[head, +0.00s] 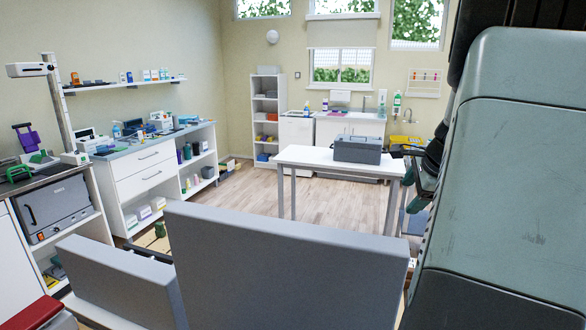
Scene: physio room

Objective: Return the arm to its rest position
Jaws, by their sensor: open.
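My gripper is not visible in the head view, and I cannot make out its fingertips or anything held by it. A large scratched grey-green body with dark parts stands very close at the right and hides that side of the room. I cannot tell whether it is part of my arm.
Two upright grey panels (290,268) stand close in front. A white table (300,155) behind them bears a grey case (358,150). Left are a white drawer cabinet (148,178), a grey oven-like box (56,208) and a red pad (32,312). Wooden floor (245,190) is clear mid-room.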

